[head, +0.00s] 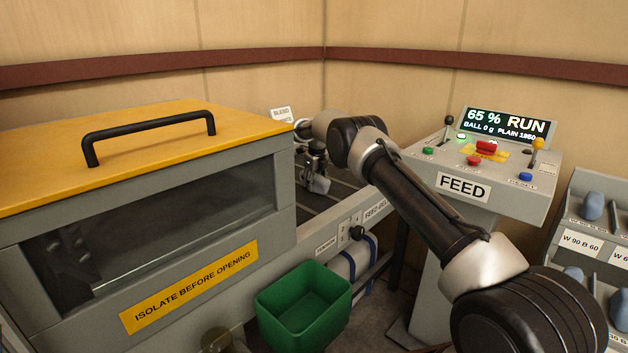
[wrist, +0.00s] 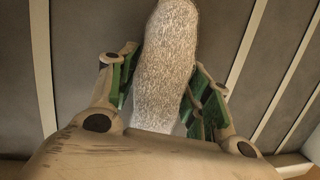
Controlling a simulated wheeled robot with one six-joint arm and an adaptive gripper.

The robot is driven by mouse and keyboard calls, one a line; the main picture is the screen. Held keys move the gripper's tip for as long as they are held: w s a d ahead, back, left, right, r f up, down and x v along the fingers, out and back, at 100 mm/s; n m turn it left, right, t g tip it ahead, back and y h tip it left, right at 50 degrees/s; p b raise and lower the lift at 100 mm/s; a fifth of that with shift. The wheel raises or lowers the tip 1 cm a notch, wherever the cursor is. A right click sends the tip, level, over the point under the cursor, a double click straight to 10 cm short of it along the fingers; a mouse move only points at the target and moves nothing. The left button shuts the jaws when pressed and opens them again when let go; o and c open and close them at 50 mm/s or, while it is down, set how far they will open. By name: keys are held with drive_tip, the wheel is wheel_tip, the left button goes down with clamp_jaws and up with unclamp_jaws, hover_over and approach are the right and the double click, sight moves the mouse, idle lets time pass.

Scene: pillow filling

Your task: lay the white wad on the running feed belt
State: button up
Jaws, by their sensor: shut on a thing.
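In the wrist view, my gripper (wrist: 160,88) is shut on a long, pale, speckled wad (wrist: 168,45), with one finger on each side of it. The dark grey feed belt (wrist: 85,60) with pale cross slats lies behind the wad. I cannot tell whether the wad touches the belt. In the head view, my gripper (head: 317,176) is small and points down over the belt (head: 343,192), beyond the yellow-topped machine. A greyish-white bit of the wad (head: 318,185) shows at its tips. The wad's lower end is hard to make out there.
The yellow-lidded machine (head: 60,180) with a black handle stands at the left. A green bin (head: 305,300) hangs below the belt's side. The FEED console (head: 465,188) at the right has a display (head: 507,124) reading 65 % RUN. Labelled racks (head: 590,245) stand at the far right.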

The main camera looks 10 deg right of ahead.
drive_tip(key=o, duration=1.2)
drive_tip(key=shift+r, duration=0.1)
